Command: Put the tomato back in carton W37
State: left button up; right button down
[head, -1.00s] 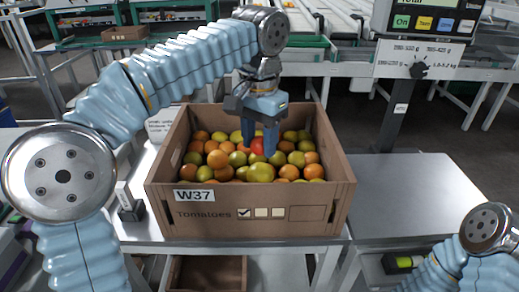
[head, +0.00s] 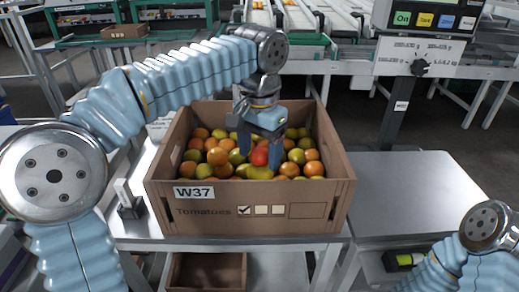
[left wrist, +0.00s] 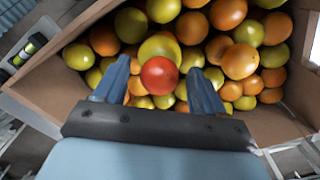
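A cardboard carton marked W37 (head: 318,217) stands on the table, filled with orange, yellow and green tomatoes. A red tomato (head: 260,157) rests on top of the others inside it, near the middle. In the left wrist view the red tomato (left wrist: 159,76) lies against a yellow-green one. My left gripper (head: 260,150) points down into the carton, its fingers on either side of the red tomato. In the left wrist view the left gripper (left wrist: 160,88) is open, with gaps between both fingers and the tomato. My right gripper is out of view; only part of that arm shows.
A bare grey tabletop (head: 405,195) lies right of the carton. A scale display (head: 430,20) on a post stands behind it. A small dark stand (head: 131,209) is left of the carton. An open box (head: 207,272) sits on the shelf below.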

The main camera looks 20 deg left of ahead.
aim_at(260, 150)
pick_arm(q)
notch_tip(260, 150, up, 8)
jog(key=shift+r, duration=0.2)
dwell(0.4)
